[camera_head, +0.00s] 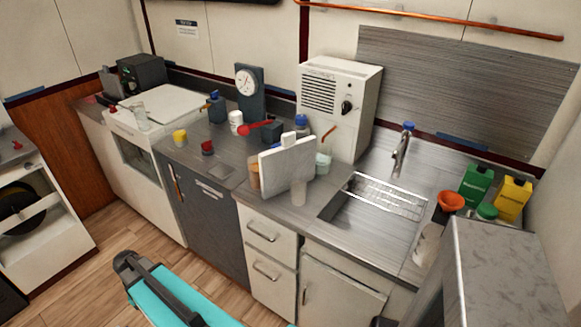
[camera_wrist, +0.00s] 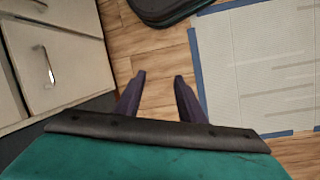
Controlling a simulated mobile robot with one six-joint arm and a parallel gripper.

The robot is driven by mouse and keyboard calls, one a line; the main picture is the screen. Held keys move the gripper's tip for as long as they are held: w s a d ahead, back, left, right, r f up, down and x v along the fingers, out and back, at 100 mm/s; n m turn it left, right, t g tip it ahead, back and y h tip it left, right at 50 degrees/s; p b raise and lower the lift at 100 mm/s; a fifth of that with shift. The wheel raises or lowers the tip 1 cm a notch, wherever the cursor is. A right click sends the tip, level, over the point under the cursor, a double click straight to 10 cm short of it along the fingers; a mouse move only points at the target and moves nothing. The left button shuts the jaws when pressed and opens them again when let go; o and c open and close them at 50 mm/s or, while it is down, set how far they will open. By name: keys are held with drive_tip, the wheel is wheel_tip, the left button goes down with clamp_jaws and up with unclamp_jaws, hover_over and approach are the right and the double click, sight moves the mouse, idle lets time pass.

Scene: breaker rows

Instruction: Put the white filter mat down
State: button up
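My gripper (camera_wrist: 158,85) shows in the wrist view as two dark fingers spread apart, with only wood floor visible between them. A pale, finely textured sheet with blue edges (camera_wrist: 268,65) lies to the right of the fingers, apart from them. It looks flat at floor level; I cannot tell whether it is the white filter mat. In the head view a white, square, upright panel (camera_head: 287,168) stands on the counter left of the sink. I cannot tell whether that panel is the mat. My teal arm (camera_head: 175,295) is low in front of the cabinets.
The sink (camera_head: 375,225) with a wire rack (camera_head: 385,195) is on the right. Cups, bottles and a gauge (camera_head: 248,82) crowd the counter. A grey block (camera_head: 505,270) is at the front right. Drawers (camera_wrist: 55,65) stand left of my gripper. Wood floor (camera_head: 85,270) is open at the front left.

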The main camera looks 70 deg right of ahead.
drive_tip(key=d+r+m+t+h+b, duration=0.15)
drive_tip(key=d+r+m, duration=0.75)
drive_tip(key=d+r, duration=1.95)
drive_tip(key=s+d+r+m, duration=0.3)
drive_tip(key=s+d+r, duration=0.2)
drive_tip(key=r, duration=0.5)
drive_tip(key=s+d+r+m+h, duration=0.1)
drive_tip(key=s+d+r+m, duration=0.2)
drive_tip(key=s+r, duration=0.5)
drive_tip(key=s+d+r+m+h, duration=0.1)
drive_tip(key=s+d+r+m, duration=0.2)
drive_tip(key=r, duration=0.9)
drive_tip(key=s+d, duration=0.3)
drive_tip(key=s, duration=0.1)
drive_tip(key=shift+s+d+g+b, duration=0.2)
drive_tip(key=shift+d+g+b, duration=0.1)
drive_tip(key=shift+d+g, duration=0.05)
drive_tip(key=p, duration=0.2)
hover_over(282, 135)
drive_tip(key=shift+s+a+f, duration=0.1)
drive_tip(key=shift+f, duration=3.85)
drive_tip(key=shift+f, duration=0.1)
